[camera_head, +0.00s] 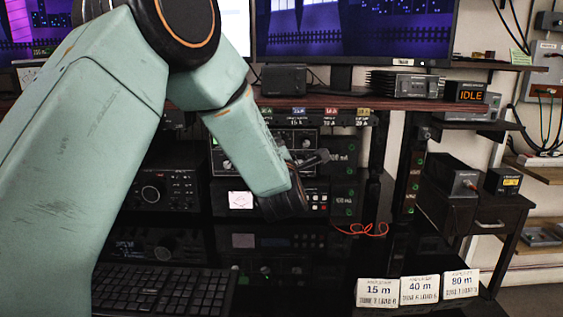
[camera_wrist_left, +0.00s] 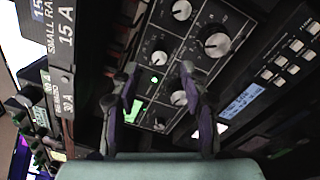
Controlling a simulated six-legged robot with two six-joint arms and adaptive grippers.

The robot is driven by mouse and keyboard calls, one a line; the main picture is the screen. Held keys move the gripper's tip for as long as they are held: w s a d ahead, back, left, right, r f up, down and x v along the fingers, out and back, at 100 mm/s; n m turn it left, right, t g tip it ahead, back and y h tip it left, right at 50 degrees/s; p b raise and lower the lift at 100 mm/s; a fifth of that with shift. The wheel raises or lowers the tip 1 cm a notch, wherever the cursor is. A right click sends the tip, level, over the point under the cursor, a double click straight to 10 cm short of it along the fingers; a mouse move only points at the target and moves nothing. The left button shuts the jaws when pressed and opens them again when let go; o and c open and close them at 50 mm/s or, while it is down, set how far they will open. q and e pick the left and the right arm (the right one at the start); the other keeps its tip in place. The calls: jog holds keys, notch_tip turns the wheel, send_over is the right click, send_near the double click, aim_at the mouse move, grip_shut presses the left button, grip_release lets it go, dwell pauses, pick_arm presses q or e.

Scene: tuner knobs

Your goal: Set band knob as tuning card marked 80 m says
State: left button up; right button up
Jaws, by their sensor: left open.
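The tuner (camera_head: 290,139) stands on the shelf under the desk top, partly hidden by my left arm. In the left wrist view its dark panel (camera_wrist_left: 200,68) carries a large knob (camera_wrist_left: 217,43) and several smaller knobs, with a green light (camera_wrist_left: 155,80). I cannot read which one is the band knob. My left gripper (camera_wrist_left: 160,88) is open in front of the panel, its fingers near the smaller lower knobs, with no clear grip on any. The 80 m tuning card (camera_head: 460,284) stands at the front right; its small setting text is too blurred to read surely.
The 40 m card (camera_head: 419,291) and 15 m card (camera_head: 377,293) stand left of the 80 m card. A keyboard (camera_head: 165,291) lies at the front left. A red cable (camera_head: 362,230) lies right of the equipment. An IDLE display (camera_head: 470,92) stands on the upper shelf.

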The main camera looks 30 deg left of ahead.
pick_arm(q)
jog(key=v, duration=0.8)
dwell(0.4)
